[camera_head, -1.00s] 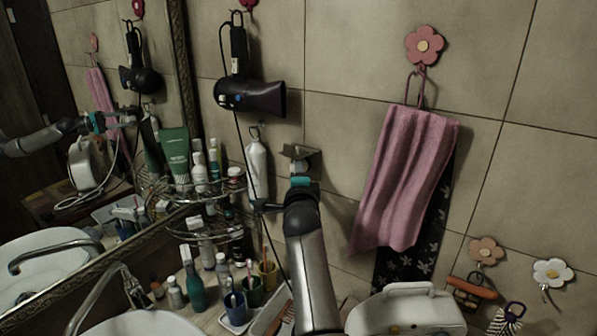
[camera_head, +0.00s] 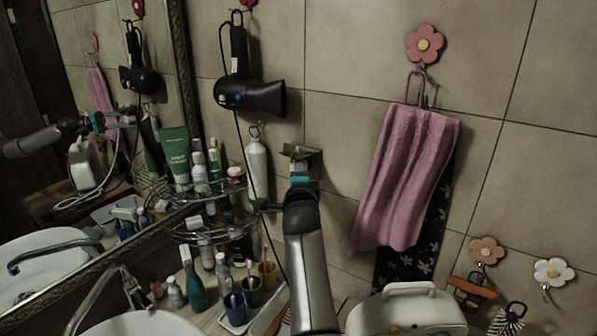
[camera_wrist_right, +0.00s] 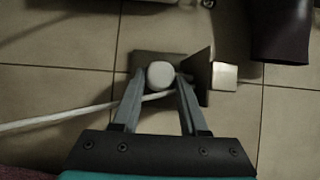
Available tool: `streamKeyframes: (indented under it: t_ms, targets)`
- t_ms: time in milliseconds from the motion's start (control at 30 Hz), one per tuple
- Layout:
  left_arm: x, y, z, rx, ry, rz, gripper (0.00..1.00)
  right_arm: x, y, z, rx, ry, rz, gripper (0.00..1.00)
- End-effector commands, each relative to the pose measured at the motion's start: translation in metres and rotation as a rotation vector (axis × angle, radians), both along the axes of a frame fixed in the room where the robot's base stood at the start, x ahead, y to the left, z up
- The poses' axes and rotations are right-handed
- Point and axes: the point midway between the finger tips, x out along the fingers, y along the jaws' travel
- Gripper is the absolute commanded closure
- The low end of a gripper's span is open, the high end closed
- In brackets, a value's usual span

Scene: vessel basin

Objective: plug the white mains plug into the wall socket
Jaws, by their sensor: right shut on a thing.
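My right gripper (camera_wrist_right: 160,82) is shut on the white mains plug (camera_wrist_right: 160,74), seen end-on between the fingertips in the wrist view. Its white cable (camera_wrist_right: 60,117) runs off to the left. Directly behind the plug is the dark wall socket plate (camera_wrist_right: 143,62), with a flap (camera_wrist_right: 197,78) standing out on its right. In the head view my right gripper (camera_head: 300,176) is up at the socket (camera_head: 300,152) on the tiles and hides most of the plug. I cannot tell whether the pins are in the socket. My left gripper is not in view.
A hair dryer (camera_head: 250,95) hangs to the upper left, a white bottle (camera_head: 257,170) just left of the gripper. A pink towel (camera_head: 405,180) hangs to the right. A wire shelf (camera_head: 205,235) of toiletries and a white case (camera_head: 405,310) are lower down.

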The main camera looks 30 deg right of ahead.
Motion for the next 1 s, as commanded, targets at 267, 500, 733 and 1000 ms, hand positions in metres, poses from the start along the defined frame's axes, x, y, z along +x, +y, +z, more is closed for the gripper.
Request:
streamKeyframes:
  t_ms: [267, 500, 733, 1000]
  targets:
    - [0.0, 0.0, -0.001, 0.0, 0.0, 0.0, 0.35, 0.001, -0.002, 0.001, -0.002, -0.001, -0.001, 1.0]
    - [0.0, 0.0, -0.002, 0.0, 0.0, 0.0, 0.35, 0.003, -0.006, 0.0, -0.002, -0.001, -0.001, 1.0]
    - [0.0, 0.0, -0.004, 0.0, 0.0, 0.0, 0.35, 0.006, -0.01, 0.0, -0.001, 0.0, 0.0, 1.0]
    - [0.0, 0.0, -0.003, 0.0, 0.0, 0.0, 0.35, 0.006, -0.01, 0.001, -0.002, -0.001, 0.0, 0.31]
